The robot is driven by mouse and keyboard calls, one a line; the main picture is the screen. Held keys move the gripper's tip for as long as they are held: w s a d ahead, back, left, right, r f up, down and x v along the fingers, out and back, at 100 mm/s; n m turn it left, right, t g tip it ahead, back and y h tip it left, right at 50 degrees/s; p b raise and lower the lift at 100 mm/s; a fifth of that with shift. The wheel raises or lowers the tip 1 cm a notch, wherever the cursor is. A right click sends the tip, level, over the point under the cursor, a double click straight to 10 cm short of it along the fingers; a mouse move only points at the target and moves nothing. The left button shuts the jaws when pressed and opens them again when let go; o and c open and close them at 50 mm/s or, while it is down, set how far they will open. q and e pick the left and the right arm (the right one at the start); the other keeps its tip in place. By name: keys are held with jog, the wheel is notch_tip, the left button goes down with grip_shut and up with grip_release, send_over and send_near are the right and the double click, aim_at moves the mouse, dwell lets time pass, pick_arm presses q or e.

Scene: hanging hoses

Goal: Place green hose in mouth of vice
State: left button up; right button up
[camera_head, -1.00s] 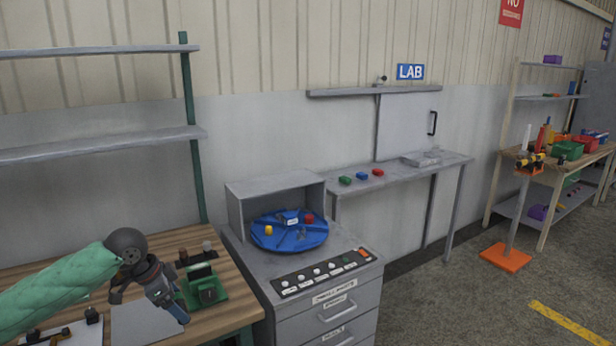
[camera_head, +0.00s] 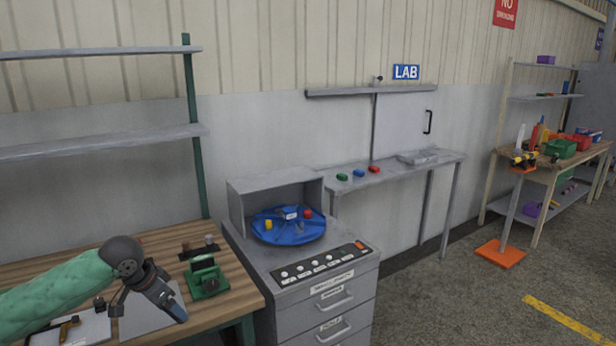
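A small green device that looks like a vice (camera_head: 206,280) stands on the wooden workbench at the lower left. I cannot make out its mouth clearly. No green hose can be picked out. My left gripper (camera_head: 178,312) is over the front of this bench, left of and nearer than the green device, pointing down and right. It seems apart from the device. Whether its fingers are open or shut is too small to tell, and I see nothing held in it. My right gripper is not in view.
A grey drawer cabinet (camera_head: 340,305) with a blue turntable (camera_head: 287,226) stands beside the workbench (camera_head: 235,300). A narrow grey shelf table (camera_head: 400,178) runs along the wall. An orange-based stand (camera_head: 502,253) and another cluttered bench are at the right. The floor between is open.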

pick_arm(q)
jog(key=n, duration=0.1)
jog(key=a+n+y, duration=0.1)
jog(key=shift+w+a+n, duration=0.25)
jog(key=shift+w+n, duration=0.1)
jog(key=shift+n, duration=0.05)
jog(key=shift+w+a+r+n+t+y, duration=0.1)
jog(key=shift+n+t+y, duration=0.05)
jog(key=shift+n, duration=0.25)
jog(key=shift+a+r+n+t+y, duration=0.1)
jog(key=shift+n+t+y, duration=0.05)
jog(key=shift+n, duration=0.25)
jog(key=shift+d+n, duration=0.2)
jog(key=shift+n, duration=0.4)
jog(key=d+f+n, duration=0.1)
jog(key=d, duration=0.1)
jog(key=s+d+f+y, duration=0.1)
jog(key=d, duration=0.1)
jog(key=s+d+f+n, duration=0.1)
jog(key=d+f, duration=0.1)
jog(key=shift+n, duration=0.3)
jog(key=s+d+f+m, duration=0.1)
jog(key=s+d+f, duration=0.5)
jog(key=d+f, duration=0.2)
jog(key=shift+s+d+f, duration=0.15)
jog(key=shift+d+f, duration=0.15)
jog(key=shift+d, duration=0.2)
